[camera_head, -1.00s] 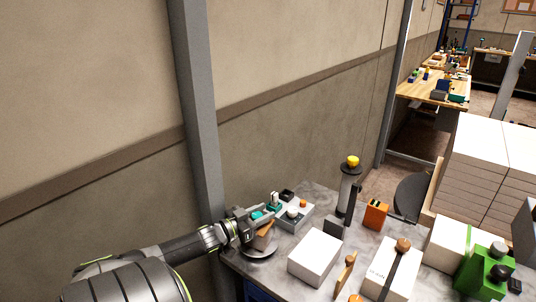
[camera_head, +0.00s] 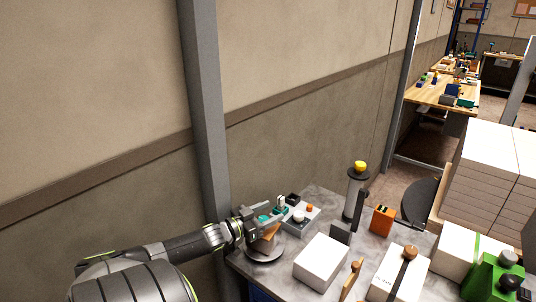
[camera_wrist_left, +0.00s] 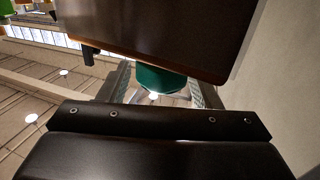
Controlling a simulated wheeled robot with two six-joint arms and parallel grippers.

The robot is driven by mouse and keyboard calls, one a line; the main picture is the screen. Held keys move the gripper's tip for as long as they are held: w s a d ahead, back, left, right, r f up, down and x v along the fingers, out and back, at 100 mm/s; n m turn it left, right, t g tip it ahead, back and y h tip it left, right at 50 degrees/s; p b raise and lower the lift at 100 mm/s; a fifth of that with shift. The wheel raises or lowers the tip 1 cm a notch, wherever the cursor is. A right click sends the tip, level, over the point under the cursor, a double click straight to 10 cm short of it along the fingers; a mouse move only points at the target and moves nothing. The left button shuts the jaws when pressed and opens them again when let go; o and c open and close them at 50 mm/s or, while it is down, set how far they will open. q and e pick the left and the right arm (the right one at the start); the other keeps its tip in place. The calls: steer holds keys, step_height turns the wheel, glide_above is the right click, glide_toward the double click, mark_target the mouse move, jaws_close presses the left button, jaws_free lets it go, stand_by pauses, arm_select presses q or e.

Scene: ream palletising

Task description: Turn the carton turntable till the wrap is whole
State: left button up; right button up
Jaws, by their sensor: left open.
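A small brown carton (camera_head: 264,242) sits on a dark round turntable (camera_head: 266,257) at the table's near left corner. My left gripper (camera_head: 268,216) is at the carton's upper side, with its fingers apart. In the left wrist view, my open fingers (camera_wrist_left: 165,88) have a green rounded piece (camera_wrist_left: 160,79) showing between them. A dark brown face, likely the carton (camera_wrist_left: 160,35), fills the top of that view. Contact between fingers and carton cannot be told. The wrap's state is too small to make out. My right gripper is not in view.
A grey box with knobs (camera_head: 299,217) stands just behind the turntable. A white block (camera_head: 320,262), an orange box (camera_head: 382,220) and a yellow-topped cylinder (camera_head: 355,192) stand to the right. A grey post (camera_head: 205,120) and the wall are close on the left.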

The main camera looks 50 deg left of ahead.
arm_select(q)
step_height(320, 180, up, 8)
steer(key=shift+r+p, duration=0.1)
steer(key=shift+p, duration=1.15)
